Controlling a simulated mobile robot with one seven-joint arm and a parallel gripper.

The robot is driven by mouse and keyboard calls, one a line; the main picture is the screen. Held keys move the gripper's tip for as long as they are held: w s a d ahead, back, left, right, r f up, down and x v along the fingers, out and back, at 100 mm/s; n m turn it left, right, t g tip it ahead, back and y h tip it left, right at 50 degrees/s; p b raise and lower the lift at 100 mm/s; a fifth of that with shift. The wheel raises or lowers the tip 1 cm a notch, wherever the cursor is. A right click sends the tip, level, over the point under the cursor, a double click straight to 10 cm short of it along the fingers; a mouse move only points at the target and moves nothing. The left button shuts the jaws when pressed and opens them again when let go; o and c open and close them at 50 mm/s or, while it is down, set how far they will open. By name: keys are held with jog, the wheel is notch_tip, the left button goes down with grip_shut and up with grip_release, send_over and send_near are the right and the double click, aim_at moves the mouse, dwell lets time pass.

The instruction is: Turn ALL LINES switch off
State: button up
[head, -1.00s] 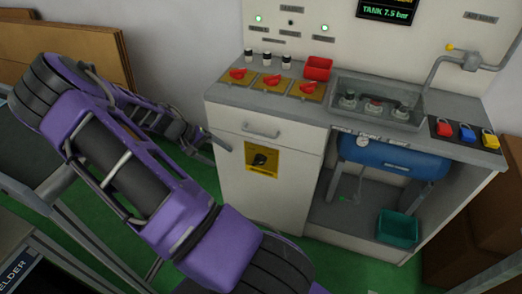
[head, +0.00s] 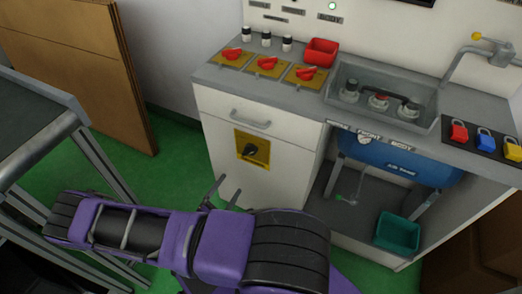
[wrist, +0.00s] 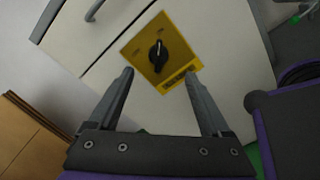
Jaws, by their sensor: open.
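A yellow plate with a black rotary switch (head: 251,150) is on the white cabinet front, below the drawer handle. The switch also shows in the wrist view (wrist: 158,55), its knob standing roughly upright in that tilted picture. The label on the plate is too small to read. My gripper (head: 229,193) is below and a little left of the switch in the head view, apart from it. In the wrist view my gripper (wrist: 163,80) is open and empty, with the plate beyond and between the fingertips.
Red rotary handles (head: 267,64) on yellow plates, a red bin (head: 321,52) and a sunken tray of valves (head: 381,97) are on the worktop. Coloured padlocks (head: 485,142) lie at right. A blue tank (head: 400,162) and green bin (head: 398,232) are underneath. A table (head: 40,125) stands at left.

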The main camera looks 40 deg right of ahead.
aim_at(251, 152)
jog(key=x, duration=0.5)
jog(key=b+x, duration=0.1)
jog(key=x, duration=1.1)
jog(key=shift+w+f, duration=0.1)
jog(key=shift+w, duration=0.2)
jog(key=shift+c, duration=0.2)
jog(key=shift+t, duration=0.3)
grip_shut()
